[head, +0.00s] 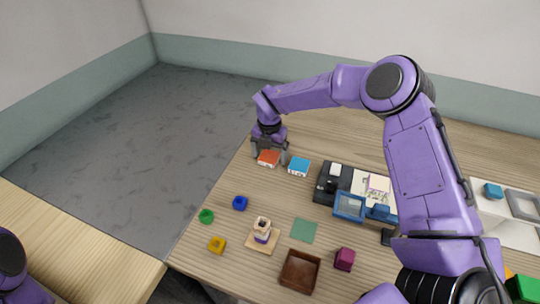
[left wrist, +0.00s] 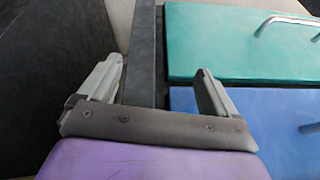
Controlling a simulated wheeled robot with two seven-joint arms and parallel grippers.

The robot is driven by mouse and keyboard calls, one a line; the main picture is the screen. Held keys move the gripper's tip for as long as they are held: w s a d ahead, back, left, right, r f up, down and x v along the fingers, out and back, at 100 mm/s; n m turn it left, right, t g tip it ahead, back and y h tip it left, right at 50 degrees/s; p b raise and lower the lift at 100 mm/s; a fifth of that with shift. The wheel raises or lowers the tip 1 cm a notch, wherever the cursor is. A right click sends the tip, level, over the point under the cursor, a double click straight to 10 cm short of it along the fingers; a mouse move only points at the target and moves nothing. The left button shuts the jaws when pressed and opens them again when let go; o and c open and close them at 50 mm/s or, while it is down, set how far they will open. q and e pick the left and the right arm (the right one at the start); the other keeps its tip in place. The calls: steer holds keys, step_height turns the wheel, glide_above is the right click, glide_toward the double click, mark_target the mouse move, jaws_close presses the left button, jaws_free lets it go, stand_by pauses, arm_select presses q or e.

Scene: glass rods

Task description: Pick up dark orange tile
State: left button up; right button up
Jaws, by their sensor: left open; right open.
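The dark orange tile (head: 268,159) lies near the far left edge of the wooden table in the head view. My right gripper (head: 269,156) is open and pointed down over it, with one finger on each side of the tile. I cannot tell whether the fingers touch it. The gripper hides the tile's far part. My left gripper shows in the left wrist view (left wrist: 157,75), open with nothing between its fingers, far from the tile.
A blue tile (head: 299,166) lies just right of the orange one. A black device (head: 330,184) stands farther right. Small blue (head: 240,203), green (head: 206,216) and yellow (head: 217,245) pieces lie nearer. Green (left wrist: 220,55) and blue (left wrist: 270,115) panels with handles are close to my left gripper.

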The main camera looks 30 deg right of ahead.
steer(key=c, duration=1.2)
steer(key=shift+r, duration=0.1)
steer(key=shift+c, duration=0.2)
